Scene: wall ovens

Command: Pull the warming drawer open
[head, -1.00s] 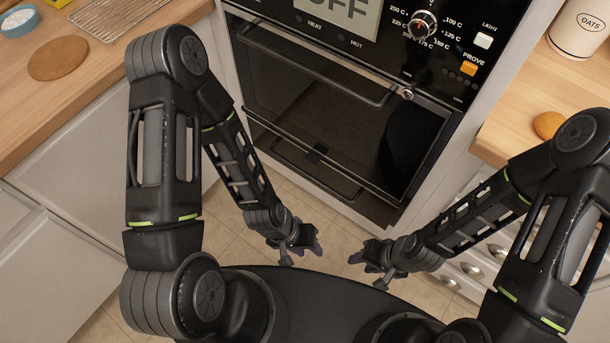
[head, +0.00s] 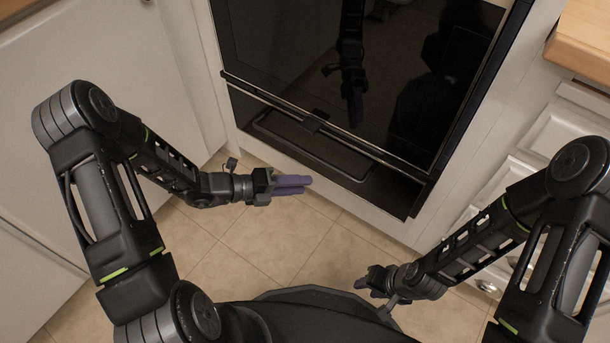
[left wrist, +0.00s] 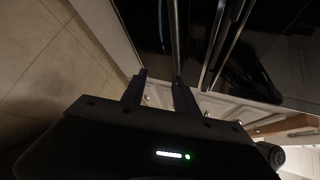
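The warming drawer (head: 395,193) is the low dark panel under the oven door's glass, and it looks closed.
The dark glass oven door (head: 330,60) is above the drawer and reflects my arm. White cabinets (head: 95,110) stand at left, white drawers (head: 555,150) with a wooden counter (head: 585,40) at right. The tiled floor (head: 280,235) in front of the oven is clear.

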